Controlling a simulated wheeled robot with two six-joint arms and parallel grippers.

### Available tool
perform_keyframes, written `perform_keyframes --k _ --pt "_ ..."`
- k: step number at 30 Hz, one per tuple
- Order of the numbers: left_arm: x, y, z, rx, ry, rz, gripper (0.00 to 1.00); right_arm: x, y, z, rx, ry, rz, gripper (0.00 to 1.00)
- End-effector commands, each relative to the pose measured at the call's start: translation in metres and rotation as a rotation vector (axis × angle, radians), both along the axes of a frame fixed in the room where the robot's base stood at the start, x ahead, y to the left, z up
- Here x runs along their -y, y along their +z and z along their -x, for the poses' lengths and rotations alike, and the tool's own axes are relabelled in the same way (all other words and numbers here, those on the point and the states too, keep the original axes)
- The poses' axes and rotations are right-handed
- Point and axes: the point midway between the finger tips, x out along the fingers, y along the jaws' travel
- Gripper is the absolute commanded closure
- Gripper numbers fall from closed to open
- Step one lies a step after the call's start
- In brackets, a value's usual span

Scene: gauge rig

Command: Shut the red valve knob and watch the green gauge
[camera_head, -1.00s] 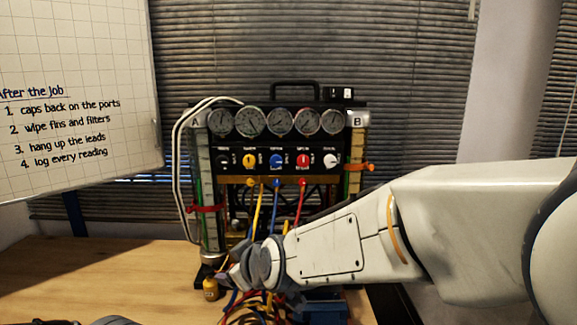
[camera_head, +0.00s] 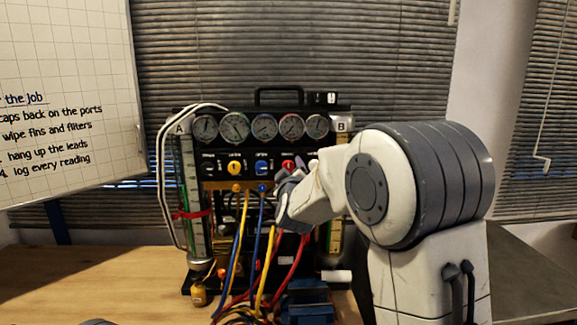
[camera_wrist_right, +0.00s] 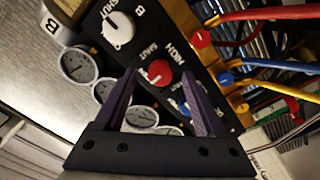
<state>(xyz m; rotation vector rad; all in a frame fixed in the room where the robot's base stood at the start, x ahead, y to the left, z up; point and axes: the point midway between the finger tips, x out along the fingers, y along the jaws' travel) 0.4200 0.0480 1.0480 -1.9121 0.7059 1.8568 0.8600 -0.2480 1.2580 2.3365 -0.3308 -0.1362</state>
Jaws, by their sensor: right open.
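The red valve knob (camera_head: 288,164) is in the knob row of the black panel, partly hidden by my right gripper (camera_head: 289,186) in the head view. In the right wrist view the red knob (camera_wrist_right: 159,73) shows between the fingertips, with lettering beside it. My right gripper (camera_wrist_right: 160,75) is open, its two fingers pointing at the panel either side of the knob; I cannot tell whether they touch it. The gauge with a faint green tint (camera_head: 235,127) is second from left in the dial row, too small to read. My left gripper is not in view.
A blue knob (camera_head: 262,168) and white knob (camera_wrist_right: 117,28) neighbour the red one. Coloured hoses (camera_head: 265,255) hang below the panel. Glass tubes stand at both sides.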

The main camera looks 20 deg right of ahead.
Motion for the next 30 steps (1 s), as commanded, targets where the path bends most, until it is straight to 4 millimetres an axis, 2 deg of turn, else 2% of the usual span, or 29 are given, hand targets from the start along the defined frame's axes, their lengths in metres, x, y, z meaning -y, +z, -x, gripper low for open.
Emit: perform_keyframes --k 6,14,20,30 --pt "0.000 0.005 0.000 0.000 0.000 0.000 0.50 0.004 0.000 -0.016 -0.001 0.001 0.000 0.28" --pt "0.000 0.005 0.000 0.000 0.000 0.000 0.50 0.004 0.000 -0.017 0.000 0.002 -0.001 0.28" --pt "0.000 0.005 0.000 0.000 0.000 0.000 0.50 0.004 0.000 -0.017 0.000 0.002 -0.001 1.00" --pt "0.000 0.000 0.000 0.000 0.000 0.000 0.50 0.004 -0.002 -0.017 0.009 0.001 -0.035 1.00"
